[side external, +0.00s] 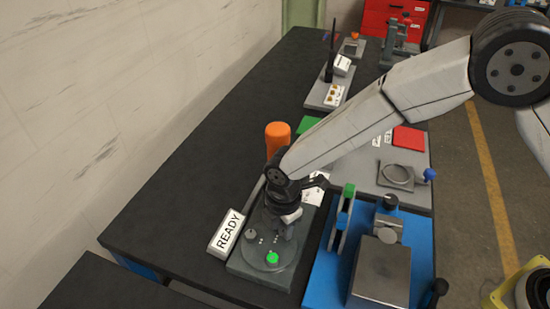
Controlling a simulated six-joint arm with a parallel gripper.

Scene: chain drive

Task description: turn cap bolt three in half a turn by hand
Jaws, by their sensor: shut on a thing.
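My gripper (286,222) points down over a round grey plate (258,258) on a dark grey base near the table's front. By its pose it is closed on a small part there, but the arm and wrist cover what is between the jaws. The part in the grip sits where a cap bolt would be, and I cannot read which number it is. A green knob (272,258) and a grey knob (251,235) stand on the plate apart from the gripper. Small pale marks show between them.
A white READY sign (226,233) stands left of the base. An orange cylinder (277,137) rises behind my wrist. A blue fixture (325,277) with a metal block (380,272) is close on the right. The dark table (180,190) is clear at left.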

